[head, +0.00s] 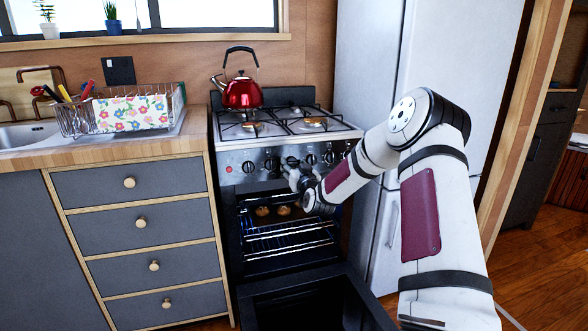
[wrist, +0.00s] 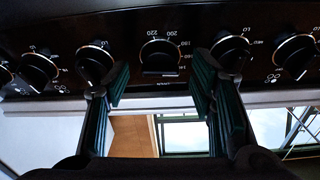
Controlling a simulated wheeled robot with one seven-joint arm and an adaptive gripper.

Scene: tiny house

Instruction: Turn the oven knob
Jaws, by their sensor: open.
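A black oven knob (wrist: 160,58) with temperature numbers around it sits mid-panel in the wrist view. My gripper (wrist: 162,88) is open, with one finger on each side of this knob and a gap on both sides. No grip on it is visible. The fingertips overlap neighbouring knobs (wrist: 95,62) and (wrist: 231,50) in the picture; I cannot tell whether they touch. In the head view my gripper (head: 294,178) is at the stove's front panel (head: 232,172), partly covering the middle knobs.
The oven door (head: 305,292) hangs open below my gripper, with racks (head: 285,240) and round baked items (head: 284,210) inside. A red kettle (head: 242,93) stands on the stovetop. The fridge (head: 365,60) is close on the right, drawers (head: 140,222) on the left.

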